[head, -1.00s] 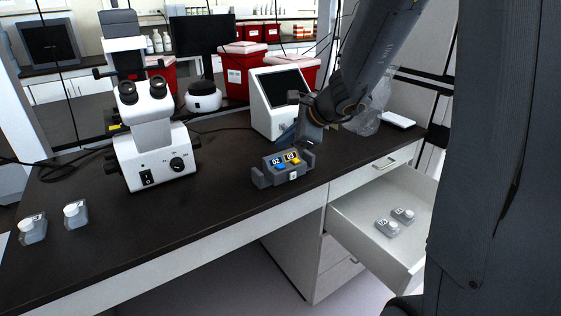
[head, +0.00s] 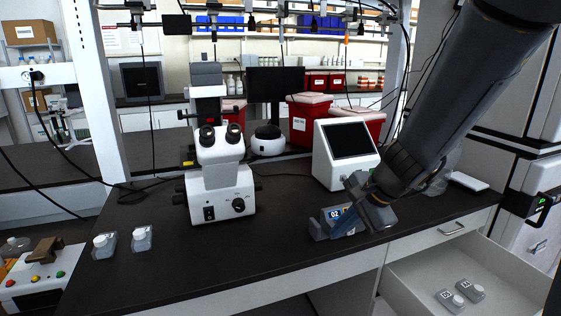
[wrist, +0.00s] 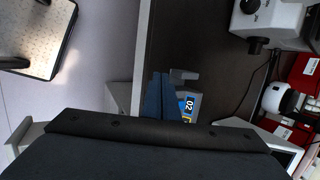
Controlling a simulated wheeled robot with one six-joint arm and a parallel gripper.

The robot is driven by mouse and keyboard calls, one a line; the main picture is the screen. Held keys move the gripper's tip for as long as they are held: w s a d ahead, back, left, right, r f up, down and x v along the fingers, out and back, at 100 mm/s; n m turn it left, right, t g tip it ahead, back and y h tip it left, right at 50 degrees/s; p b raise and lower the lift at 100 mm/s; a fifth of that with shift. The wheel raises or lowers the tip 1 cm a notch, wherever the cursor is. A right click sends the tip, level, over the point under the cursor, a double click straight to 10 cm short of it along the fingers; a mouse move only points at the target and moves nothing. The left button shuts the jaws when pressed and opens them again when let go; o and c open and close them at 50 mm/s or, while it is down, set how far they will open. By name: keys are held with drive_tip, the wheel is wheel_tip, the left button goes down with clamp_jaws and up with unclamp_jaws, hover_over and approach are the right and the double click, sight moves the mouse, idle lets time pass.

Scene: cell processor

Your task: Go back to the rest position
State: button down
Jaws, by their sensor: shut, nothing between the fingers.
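My gripper shows in the wrist view as two blue fingers (wrist: 162,76) pressed together, with nothing between them. In the head view my arm comes down from the upper right, and the gripper end (head: 366,208) hangs in front of a small grey holder (head: 318,229) on the dark bench. The holder carries a blue "02" label and a yellow one; the arm hides its right part. In the wrist view the holder (wrist: 187,76) lies just beyond and right of the fingers. I cannot tell whether the fingers touch it.
A microscope (head: 220,175) stands left of the holder, and a white screen device (head: 345,152) behind it. Two capped bottles (head: 104,245) (head: 141,238) stand at the bench's left. An open drawer (head: 405,290) at lower right holds two more bottles. The middle front bench is clear.

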drive_tip(key=s+d+f+n+g+h, duration=0.1)
drive_tip(key=s+f+n+h, duration=0.1)
drive_tip(key=s+n, duration=0.5)
drive_tip(key=s+d+f+n+g+h, duration=0.1)
drive_tip(key=s+f+n+g+h, duration=0.1)
drive_tip(key=s+n, duration=0.4)
drive_tip(key=shift+s+d+f+n, duration=0.35)
drive_tip(key=shift+s+f, duration=0.2)
drive_tip(key=shift+s, duration=0.3)
drive_tip(key=shift+a, duration=0.1)
